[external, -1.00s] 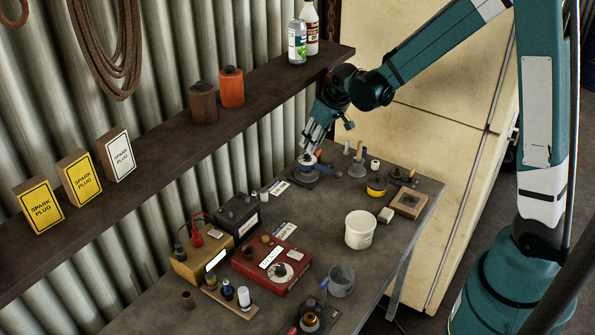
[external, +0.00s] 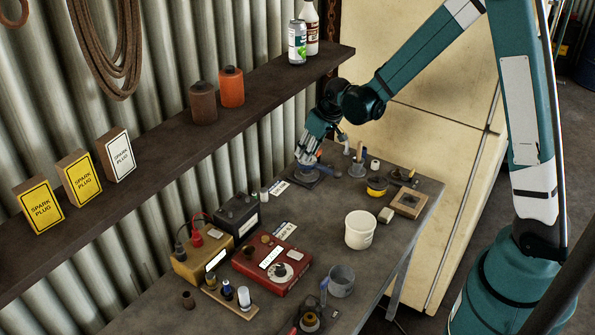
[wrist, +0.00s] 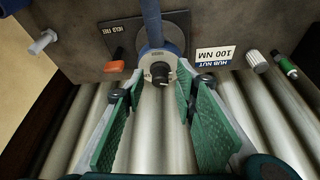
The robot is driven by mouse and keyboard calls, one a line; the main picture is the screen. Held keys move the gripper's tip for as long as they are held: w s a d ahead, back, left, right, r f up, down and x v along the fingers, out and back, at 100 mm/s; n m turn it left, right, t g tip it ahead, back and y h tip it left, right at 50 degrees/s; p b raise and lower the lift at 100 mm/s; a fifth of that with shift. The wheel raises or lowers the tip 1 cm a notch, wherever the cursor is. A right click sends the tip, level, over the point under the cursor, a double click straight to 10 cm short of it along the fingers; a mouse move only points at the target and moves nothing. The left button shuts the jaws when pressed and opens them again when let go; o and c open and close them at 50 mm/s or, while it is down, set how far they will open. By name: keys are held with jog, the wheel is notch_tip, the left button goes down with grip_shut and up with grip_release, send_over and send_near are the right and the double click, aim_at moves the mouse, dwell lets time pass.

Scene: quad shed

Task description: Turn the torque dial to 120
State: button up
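A blue upright shaft (wrist: 152,22) with a pale collar and a small dark knob (wrist: 160,73) at its end shows in the wrist view. It stands at a dark plate (wrist: 172,27) marked "HOLD" and "FREE", with an orange lever (wrist: 115,58). My gripper (wrist: 160,84) is open, its green-padded fingers on either side of the knob; I cannot tell whether the tips touch the collar. In the external view my gripper (external: 307,163) is low over the bench's far end and partly hides this tool. No 120 mark is readable.
A card (wrist: 214,56) reads "HUB NUT 100 NM". On the bench are a red box (external: 262,278) with a round dial (external: 281,270), a white tub (external: 360,229), a grey cup (external: 341,281) and a black battery-like box (external: 238,213). A shelf edge (external: 270,90) runs along the wall.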

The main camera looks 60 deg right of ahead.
jog(key=shift+c, duration=0.2)
jog(key=c, duration=0.9)
jog(key=shift+o, duration=0.2)
jog(key=shift+m+b, duration=0.3)
jog(key=shift+a+m+h+b, duration=0.15)
jog(key=shift+m+h+b, duration=0.55)
jog(key=shift+m+b, duration=0.55)
jog(key=shift+m+g+h+b, duration=0.4)
jog(key=shift+m+g+b, duration=0.1)
jog(key=shift+m, duration=1.05)
